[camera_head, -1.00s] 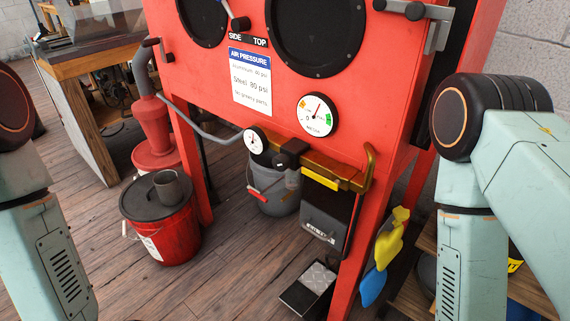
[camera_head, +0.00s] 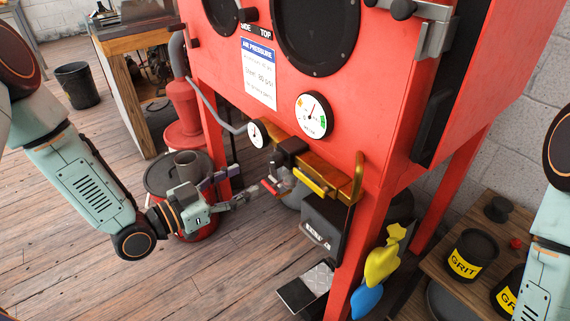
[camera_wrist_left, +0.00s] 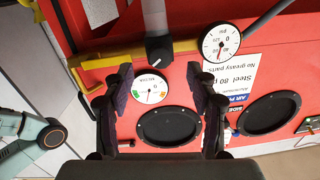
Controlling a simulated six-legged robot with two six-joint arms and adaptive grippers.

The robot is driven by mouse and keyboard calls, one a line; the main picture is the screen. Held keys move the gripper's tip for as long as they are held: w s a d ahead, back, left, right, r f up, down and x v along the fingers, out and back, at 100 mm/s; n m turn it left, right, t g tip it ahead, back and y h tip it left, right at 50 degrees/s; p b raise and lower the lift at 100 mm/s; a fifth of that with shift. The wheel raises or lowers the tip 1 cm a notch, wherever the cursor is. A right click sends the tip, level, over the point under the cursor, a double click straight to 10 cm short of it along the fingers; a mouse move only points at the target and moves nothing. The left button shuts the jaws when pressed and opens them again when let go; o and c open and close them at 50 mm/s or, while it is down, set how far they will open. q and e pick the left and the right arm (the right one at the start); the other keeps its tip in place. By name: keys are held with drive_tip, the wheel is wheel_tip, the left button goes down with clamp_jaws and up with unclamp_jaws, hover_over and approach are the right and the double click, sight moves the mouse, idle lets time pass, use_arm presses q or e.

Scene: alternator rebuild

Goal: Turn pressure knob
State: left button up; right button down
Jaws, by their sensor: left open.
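The pressure knob (camera_head: 290,146) is a dark knob beside the small white gauge (camera_head: 255,134) under the front edge of the red cabinet. In the left wrist view the knob (camera_wrist_left: 159,48) is black with a pale mark, just beyond the fingertips and between them. My left gripper (camera_head: 240,186) is open and empty, in front of the cabinet, below and left of the knob. Its two dark fingers (camera_wrist_left: 159,72) frame the knob and the larger gauge (camera_wrist_left: 150,90) in the wrist view, with a gap to the knob. My right gripper is out of view.
A yellow pipe (camera_head: 325,182) runs right from the knob. A black box (camera_head: 325,220) hangs below it. A red bucket (camera_head: 202,230) stands behind my left wrist. Grit tubs (camera_head: 470,255) sit on a bench at right. The floor at front left is clear.

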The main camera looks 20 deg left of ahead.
sight(271, 162)
use_arm(q)
drive_tip(key=shift+m+t, duration=0.3)
drive_tip(key=shift+m, duration=0.1)
drive_tip(key=b+x, duration=0.1)
drive_tip(key=x, duration=0.1)
drive_tip(key=r+b+x, duration=0.1)
drive_tip(key=x, duration=0.1)
drive_tip(key=shift+w+d, duration=0.1)
drive_tip(key=shift+d, duration=0.05)
drive_tip(key=shift+w+d+b, duration=0.3)
drive_tip(key=shift+w+d, duration=0.1)
drive_tip(key=shift+w, duration=0.2)
drive_tip(key=shift+x, duration=0.8)
drive_tip(key=shift+s+r, duration=0.1)
drive_tip(key=shift+s, duration=0.05)
drive_tip(key=shift+c, duration=0.2)
